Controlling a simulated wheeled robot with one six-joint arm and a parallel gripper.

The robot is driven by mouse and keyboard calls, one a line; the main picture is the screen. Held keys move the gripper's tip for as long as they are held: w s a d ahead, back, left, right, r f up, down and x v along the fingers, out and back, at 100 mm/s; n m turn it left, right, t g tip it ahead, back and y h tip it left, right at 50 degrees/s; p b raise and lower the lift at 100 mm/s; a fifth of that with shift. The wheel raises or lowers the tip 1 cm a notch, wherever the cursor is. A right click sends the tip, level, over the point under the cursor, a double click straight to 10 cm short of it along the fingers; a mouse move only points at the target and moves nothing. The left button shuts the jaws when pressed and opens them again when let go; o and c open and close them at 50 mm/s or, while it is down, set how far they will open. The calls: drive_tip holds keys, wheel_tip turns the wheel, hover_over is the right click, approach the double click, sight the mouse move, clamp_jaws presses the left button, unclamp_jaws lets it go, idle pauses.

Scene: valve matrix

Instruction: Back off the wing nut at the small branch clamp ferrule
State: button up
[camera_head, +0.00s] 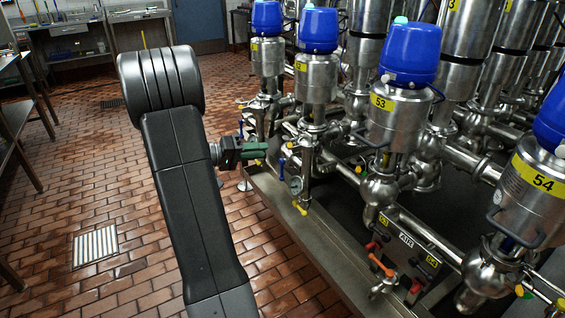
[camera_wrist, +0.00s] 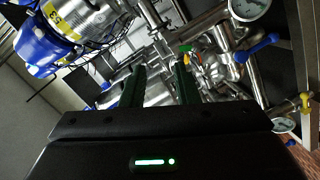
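My gripper (camera_head: 264,150) reaches from the left toward the valve pipework in the head view, its green fingers near the pipes behind the pressure gauge. In the wrist view my gripper (camera_wrist: 159,68) has its two dark green fingers apart, with steel pipework showing in the gap. It holds nothing that I can see. I cannot pick out the small branch clamp ferrule or its wing nut for certain in either view. They are too small, or hidden among the fittings beyond the fingers. Whether the fingers touch any pipe is not clear.
A pressure gauge (camera_head: 296,185) stands on pipework near the skid's left edge; a larger gauge (camera_wrist: 249,8) is at top right in the wrist view. A blue handle (camera_wrist: 258,48) lies right of the fingers. Valve 53 (camera_head: 398,105) stands right of the gripper. The tiled floor (camera_head: 140,230) is mostly clear.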

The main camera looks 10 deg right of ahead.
drive_tip(key=w+a+f+t+h+b, duration=0.1)
drive_tip(key=w+a+f+t+b, duration=0.15)
drive_tip(key=w+f, duration=0.2)
approach(291, 141)
drive_tip(key=x, duration=0.7)
drive_tip(key=shift+w+n, duration=0.25)
drive_tip(key=shift+n, duration=0.05)
drive_tip(key=shift+f, duration=0.15)
clamp_jaws()
